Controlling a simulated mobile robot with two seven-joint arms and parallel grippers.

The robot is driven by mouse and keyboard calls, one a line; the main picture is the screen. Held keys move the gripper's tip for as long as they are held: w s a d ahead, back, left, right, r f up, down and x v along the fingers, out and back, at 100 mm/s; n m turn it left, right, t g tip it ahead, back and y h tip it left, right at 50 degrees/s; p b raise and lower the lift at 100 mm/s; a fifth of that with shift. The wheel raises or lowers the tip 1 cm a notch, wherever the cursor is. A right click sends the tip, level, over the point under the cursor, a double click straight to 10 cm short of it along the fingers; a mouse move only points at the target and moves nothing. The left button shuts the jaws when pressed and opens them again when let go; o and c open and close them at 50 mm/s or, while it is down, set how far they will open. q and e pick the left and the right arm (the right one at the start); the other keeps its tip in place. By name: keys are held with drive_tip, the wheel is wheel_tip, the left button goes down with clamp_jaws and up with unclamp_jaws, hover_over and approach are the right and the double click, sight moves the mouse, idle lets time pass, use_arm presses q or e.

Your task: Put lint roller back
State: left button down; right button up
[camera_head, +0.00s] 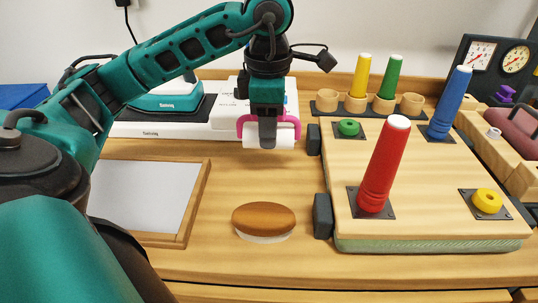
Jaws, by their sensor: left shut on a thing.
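The lint roller (284,138) has a white cylinder and a pink frame. My left gripper (267,134) points down and is shut on it, with the dark fingers covering its middle. The roller lies level across the picture in front of the white stand at the back of the counter. I cannot tell whether the roller touches the counter. My right gripper is not in view.
A brown-topped brush (263,217) lies on the counter in front. A wooden-framed grey board (144,193) is at left. At right, a raised wooden board (432,193) carries upright red (384,165) and blue (449,103) pegs. Bare counter lies between.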

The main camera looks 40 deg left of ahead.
use_arm(q)
wheel_tip(320, 180, down, 6)
drive_tip(key=shift+r+b, duration=0.1)
drive_tip(key=shift+b, duration=0.4)
drive_tip(key=c, duration=0.7)
unclamp_jaws()
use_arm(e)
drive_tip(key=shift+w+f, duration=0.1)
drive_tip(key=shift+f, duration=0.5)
use_arm(q)
drive_tip(key=r+p, duration=0.1)
drive_tip(key=r, duration=0.2)
drive_tip(key=r+p, duration=0.1)
drive_tip(key=r, duration=0.3)
drive_tip(key=r+p, duration=0.1)
drive_tip(key=r, duration=0.3)
drive_tip(key=shift+s+d+p, duration=0.3)
drive_tip(key=shift+p, duration=0.05)
drive_tip(key=shift+r, duration=0.45)
drive_tip(key=shift+s, duration=0.1)
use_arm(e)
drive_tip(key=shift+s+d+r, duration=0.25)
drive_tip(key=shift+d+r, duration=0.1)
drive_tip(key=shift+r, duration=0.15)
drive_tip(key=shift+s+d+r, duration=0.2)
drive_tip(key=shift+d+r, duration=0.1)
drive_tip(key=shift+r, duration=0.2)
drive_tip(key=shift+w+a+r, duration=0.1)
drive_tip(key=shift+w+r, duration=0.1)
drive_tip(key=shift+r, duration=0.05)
